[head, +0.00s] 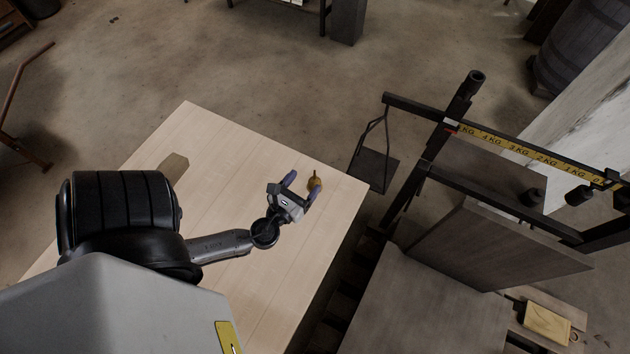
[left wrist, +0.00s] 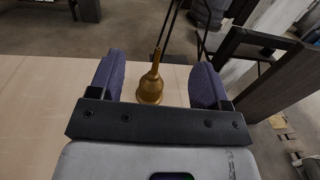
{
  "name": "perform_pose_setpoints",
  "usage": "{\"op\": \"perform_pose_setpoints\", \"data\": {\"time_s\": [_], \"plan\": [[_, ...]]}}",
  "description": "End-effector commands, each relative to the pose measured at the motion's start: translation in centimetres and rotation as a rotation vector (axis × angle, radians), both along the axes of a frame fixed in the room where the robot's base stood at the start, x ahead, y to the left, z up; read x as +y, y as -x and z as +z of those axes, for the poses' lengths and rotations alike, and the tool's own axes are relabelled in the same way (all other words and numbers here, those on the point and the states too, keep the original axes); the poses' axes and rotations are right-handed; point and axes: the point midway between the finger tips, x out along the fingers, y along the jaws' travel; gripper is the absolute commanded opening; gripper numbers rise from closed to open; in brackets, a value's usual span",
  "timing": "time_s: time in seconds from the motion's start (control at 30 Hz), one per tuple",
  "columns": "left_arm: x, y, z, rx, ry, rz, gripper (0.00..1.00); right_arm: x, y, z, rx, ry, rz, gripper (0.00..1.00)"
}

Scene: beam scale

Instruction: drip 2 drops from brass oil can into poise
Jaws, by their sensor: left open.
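The brass oil can (head: 315,184) stands upright near the right corner of the pale wooden table. It also shows in the left wrist view (left wrist: 151,88), with its thin spout pointing up. My left gripper (head: 301,184) is open, and its two blue-padded fingers (left wrist: 155,82) stand on either side of the can in the wrist view, with gaps on both sides. The beam scale has a yellow kilogram strip (head: 530,153) along its beam. A dark poise (head: 578,195) hangs at the right part of the beam. My right gripper is not in view.
The pale table (head: 230,150) is otherwise mostly clear. A dark hanging plate (head: 376,170) of the scale is just beyond its right corner. A dark upright board (head: 500,245) and a platform (head: 425,305) stand to the right. A small yellow board (head: 547,323) lies at lower right.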

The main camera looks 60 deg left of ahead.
Motion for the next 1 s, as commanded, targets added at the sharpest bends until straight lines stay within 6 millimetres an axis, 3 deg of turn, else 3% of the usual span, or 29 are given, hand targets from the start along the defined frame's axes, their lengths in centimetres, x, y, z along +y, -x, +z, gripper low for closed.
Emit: {"op": "perform_pose_setpoints", "data": {"time_s": [0.1, 0.37, 0.67, 1.0], "plan": [[0.0, 0.0, -2.6, 0.003, -0.001, 0.0, 0.71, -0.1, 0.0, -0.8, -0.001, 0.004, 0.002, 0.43], [0.0, -0.1, -6.0, -0.001, 0.002, 0.0, 0.71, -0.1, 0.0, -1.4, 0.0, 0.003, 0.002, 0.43], [1.0, -1.7, -5.5, -0.004, 0.002, 0.001, 0.71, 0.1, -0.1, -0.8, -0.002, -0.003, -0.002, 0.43], [3.3, -5.6, -5.5, -0.003, 0.003, 0.001, 0.71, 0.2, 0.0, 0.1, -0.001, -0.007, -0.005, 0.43]]}}
